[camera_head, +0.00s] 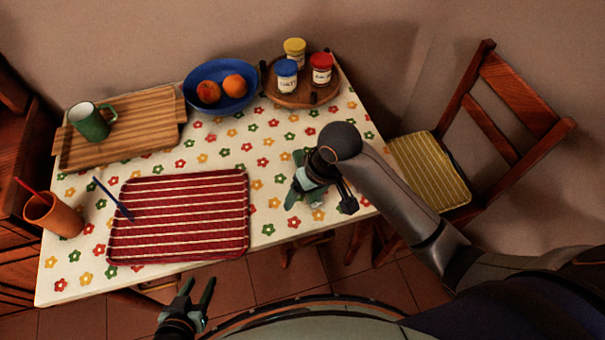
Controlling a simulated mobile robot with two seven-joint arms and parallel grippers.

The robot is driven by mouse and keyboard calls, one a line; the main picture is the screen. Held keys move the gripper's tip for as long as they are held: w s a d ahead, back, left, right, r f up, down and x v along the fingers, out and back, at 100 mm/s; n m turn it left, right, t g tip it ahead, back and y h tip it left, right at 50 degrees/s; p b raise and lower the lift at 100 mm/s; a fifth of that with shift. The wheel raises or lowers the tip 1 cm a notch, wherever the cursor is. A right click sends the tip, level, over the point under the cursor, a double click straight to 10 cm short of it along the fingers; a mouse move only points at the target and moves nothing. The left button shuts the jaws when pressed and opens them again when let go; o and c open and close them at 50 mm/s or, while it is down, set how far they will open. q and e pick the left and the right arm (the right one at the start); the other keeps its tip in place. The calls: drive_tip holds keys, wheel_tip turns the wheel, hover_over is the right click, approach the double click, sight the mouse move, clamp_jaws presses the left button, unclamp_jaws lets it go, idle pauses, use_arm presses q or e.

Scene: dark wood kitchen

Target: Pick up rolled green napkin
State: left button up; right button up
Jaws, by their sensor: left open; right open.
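The rolled green napkin (292,198) lies on the flowered tablecloth near the right end of the table. My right gripper (322,188) is right over it and hides much of it. Green shows past the gripper at both ends. The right gripper is open; I cannot tell whether its fingers straddle or touch the napkin. My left gripper (198,293) is open and empty, in front of the table's near edge and far from the napkin.
A red striped placemat (180,220) lies to the left with a blue stick (114,200) over it. A blue fruit bowl (222,104) and a round jar tray (300,98) stand behind. Further left are a wooden board (150,140), a green mug (91,124) and an orange cup (55,215). A chair (480,125) stands right.

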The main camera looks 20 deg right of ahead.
sight(297, 155)
drive_tip(key=w+d+r+m+g+h, duration=0.2)
drive_tip(key=w+d+r+h, duration=0.1)
drive_tip(key=w+r, duration=0.55)
wheel_tip(297, 155, down, 13)
drive_tip(key=shift+w+f+b, duration=0.1)
drive_tip(key=shift+w+b, duration=0.05)
drive_tip(key=shift+b, duration=0.25)
clamp_jaws()
idle(0.4)
